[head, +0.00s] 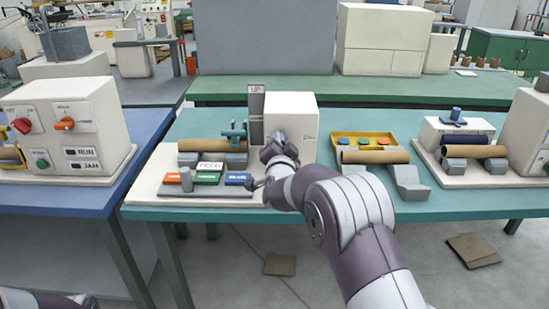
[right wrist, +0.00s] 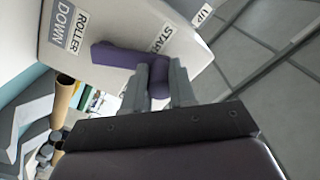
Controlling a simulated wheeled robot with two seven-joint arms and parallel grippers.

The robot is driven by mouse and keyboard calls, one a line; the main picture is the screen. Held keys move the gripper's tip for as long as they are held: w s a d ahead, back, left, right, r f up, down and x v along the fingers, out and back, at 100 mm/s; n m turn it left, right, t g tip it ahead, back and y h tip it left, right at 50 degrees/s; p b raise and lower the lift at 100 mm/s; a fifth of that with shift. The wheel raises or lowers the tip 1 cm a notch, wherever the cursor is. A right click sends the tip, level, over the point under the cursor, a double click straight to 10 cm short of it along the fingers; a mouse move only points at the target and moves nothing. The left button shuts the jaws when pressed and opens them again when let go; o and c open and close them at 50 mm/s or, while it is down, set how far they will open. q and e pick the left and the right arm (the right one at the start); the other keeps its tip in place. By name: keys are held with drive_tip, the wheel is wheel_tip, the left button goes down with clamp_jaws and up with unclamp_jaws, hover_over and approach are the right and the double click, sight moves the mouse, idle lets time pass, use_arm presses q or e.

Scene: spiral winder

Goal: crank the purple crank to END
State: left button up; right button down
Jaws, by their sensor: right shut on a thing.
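The purple crank (right wrist: 118,56) shows in the right wrist view on the face of a white box (right wrist: 185,25). Its arm runs from the left to a handle (right wrist: 158,82) near the label START. My right gripper (right wrist: 160,76) is shut on this handle, one finger on each side. In the head view my right gripper (head: 278,150) is at the front of the white winder box (head: 302,108), and my arm and hand hide the crank. No END label is readable. My left gripper is not in view.
To the right are a yellow tray (head: 352,138) and another tube (head: 375,157). A blue bench (head: 90,192) with a control box (head: 75,122) stands at left.

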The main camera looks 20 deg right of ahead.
drive_tip(key=d+m+b, duration=0.1)
drive_tip(key=m+b, duration=0.1)
drive_tip(key=b, duration=0.1)
drive_tip(key=d+m+b, duration=0.1)
drive_tip(key=m+b, duration=0.1)
drive_tip(key=b, duration=0.1)
drive_tip(key=s+d+m+b, duration=0.1)
drive_tip(key=m+b, duration=0.1)
drive_tip(key=b, duration=0.1)
drive_tip(key=shift+d+f+m, duration=0.3)
drive_tip(key=shift+d, duration=0.05)
drive_tip(key=d+m+b, duration=0.1)
drive_tip(key=m+b, duration=0.1)
drive_tip(key=b, duration=0.2)
drive_tip(key=s+d+f+m+b, duration=0.1)
drive_tip(key=m+b, duration=0.2)
drive_tip(key=d+f+m+b, duration=0.1)
drive_tip(key=d+m+b, duration=0.1)
drive_tip(key=m+b, duration=0.1)
drive_tip(key=shift+s+b, duration=0.15)
drive_tip(key=shift+b, duration=0.65)
drive_tip(key=shift+s+d+f+m+b, duration=0.1)
drive_tip(key=shift+d+f+m+b, duration=0.2)
drive_tip(key=shift+m+b, duration=0.65)
drive_tip(key=shift+s+d+f+m+b, duration=0.1)
drive_tip(key=shift+d+f+m+b, duration=0.2)
drive_tip(key=shift+m+b, duration=0.6)
drive_tip(key=shift+r, duration=0.1)
